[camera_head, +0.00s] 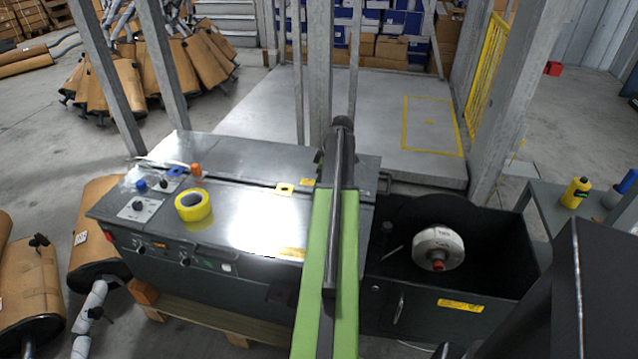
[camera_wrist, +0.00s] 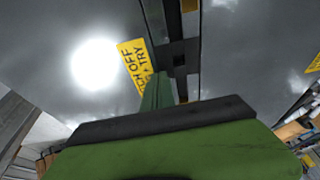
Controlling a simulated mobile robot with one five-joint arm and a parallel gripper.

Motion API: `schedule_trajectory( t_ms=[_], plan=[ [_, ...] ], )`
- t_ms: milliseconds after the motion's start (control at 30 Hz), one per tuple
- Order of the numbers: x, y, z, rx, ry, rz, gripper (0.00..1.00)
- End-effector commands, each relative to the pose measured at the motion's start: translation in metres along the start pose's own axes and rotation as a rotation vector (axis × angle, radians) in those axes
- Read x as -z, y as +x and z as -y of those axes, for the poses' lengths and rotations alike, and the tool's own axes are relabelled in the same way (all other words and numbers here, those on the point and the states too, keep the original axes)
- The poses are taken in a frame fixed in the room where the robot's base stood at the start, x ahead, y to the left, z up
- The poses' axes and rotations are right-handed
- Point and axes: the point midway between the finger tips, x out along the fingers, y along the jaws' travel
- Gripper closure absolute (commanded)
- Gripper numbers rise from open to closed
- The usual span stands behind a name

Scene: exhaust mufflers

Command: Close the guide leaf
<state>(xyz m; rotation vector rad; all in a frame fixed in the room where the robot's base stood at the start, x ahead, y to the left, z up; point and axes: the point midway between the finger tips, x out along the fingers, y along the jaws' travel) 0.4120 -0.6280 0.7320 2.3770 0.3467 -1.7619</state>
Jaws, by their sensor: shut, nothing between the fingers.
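A steel-topped strapping machine (camera_head: 250,222) stands in the middle of the head view. A narrow slot crosses its top, with yellow labels beside it. I cannot single out the guide leaf with certainty; my arm covers the right part of the top. In the wrist view a yellow warning label (camera_wrist: 134,62) lies on the grey metal surface, beside a dark seam with a black block (camera_wrist: 180,58). My gripper (camera_wrist: 158,92) is shut and empty, pointing at this seam. I cannot tell whether it touches anything. In the head view my arm hides its fingertips.
A yellow tape roll (camera_head: 194,206) lies on the machine top. A dark open bin with a white strap reel (camera_head: 438,248) adjoins it on the right. Steel posts (camera_head: 319,80) stand behind. A side table (camera_head: 562,208) holds a yellow bottle (camera_head: 576,192). Wrapped mufflers (camera_head: 28,280) lie left.

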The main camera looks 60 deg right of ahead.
Motion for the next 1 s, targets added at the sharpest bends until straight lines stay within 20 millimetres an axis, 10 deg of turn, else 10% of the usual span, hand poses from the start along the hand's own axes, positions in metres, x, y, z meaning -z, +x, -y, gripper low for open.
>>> schedule_trajectory(
  t_ms=[367, 1000],
  plan=[
    [0.004, -0.013, 0.006, 0.01, -0.004, 0.01, 1.0],
    [0.017, -0.141, 0.009, -0.002, -0.005, -0.001, 1.0]
  ],
)
